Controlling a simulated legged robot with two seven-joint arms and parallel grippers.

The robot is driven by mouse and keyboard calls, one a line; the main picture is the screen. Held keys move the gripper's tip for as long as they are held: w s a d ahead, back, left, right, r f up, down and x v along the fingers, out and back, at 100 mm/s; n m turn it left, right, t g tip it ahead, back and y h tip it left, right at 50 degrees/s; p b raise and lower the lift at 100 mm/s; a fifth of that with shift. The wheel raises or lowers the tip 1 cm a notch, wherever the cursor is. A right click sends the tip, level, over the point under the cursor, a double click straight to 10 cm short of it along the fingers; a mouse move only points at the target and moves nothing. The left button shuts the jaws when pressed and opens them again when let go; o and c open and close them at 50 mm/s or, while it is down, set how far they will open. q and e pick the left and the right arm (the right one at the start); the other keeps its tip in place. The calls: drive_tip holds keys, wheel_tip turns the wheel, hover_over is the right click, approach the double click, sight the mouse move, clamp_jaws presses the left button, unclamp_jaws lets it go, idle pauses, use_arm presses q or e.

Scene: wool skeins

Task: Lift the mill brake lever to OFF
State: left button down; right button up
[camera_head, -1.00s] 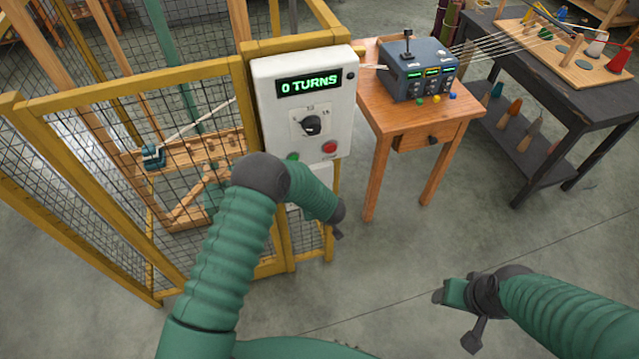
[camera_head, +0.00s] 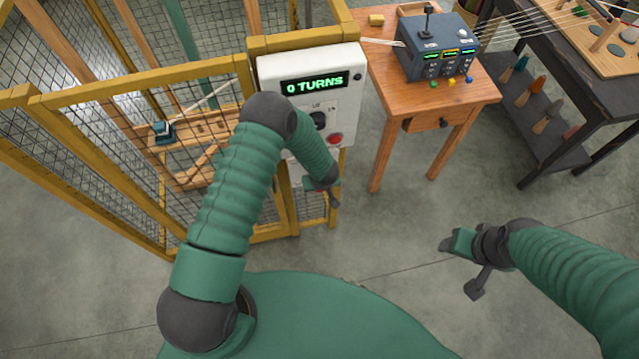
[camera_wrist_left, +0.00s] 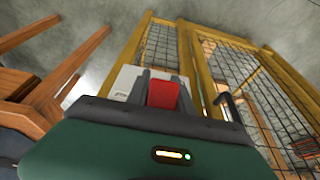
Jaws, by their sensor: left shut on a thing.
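A red handle (camera_wrist_left: 162,94), apparently the brake lever's, sits between the fingers of my left gripper (camera_wrist_left: 162,90) in the left wrist view. The gripper is shut on it. The lever's pivot and any OFF marking are hidden by my arm and hand. My right gripper (camera_head: 462,245) hangs over bare floor, away from everything; its finger opening is unclear.
The control box shows "0 TURNS", a black dial (camera_head: 319,120) and a red button (camera_head: 335,139). A yellow mesh cage (camera_head: 110,95) stands to the left. A wooden table (camera_head: 385,85) with a grey-blue device (camera_head: 437,47) is at right. The floor in front is clear.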

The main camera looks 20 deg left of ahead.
use_arm(q)
drive_tip(key=c, duration=1.5)
unclamp_jaws()
drive_tip(key=shift+w+r, duration=0.1)
drive_tip(key=shift+w, duration=0.15)
drive_tip(key=o, duration=0.4)
drive_tip(key=shift+a, duration=0.1)
drive_tip(key=shift+s+r, duration=0.1)
drive_tip(key=shift+r, duration=0.15)
drive_tip(key=p+v, duration=0.2)
drive_tip(key=v, duration=1.4)
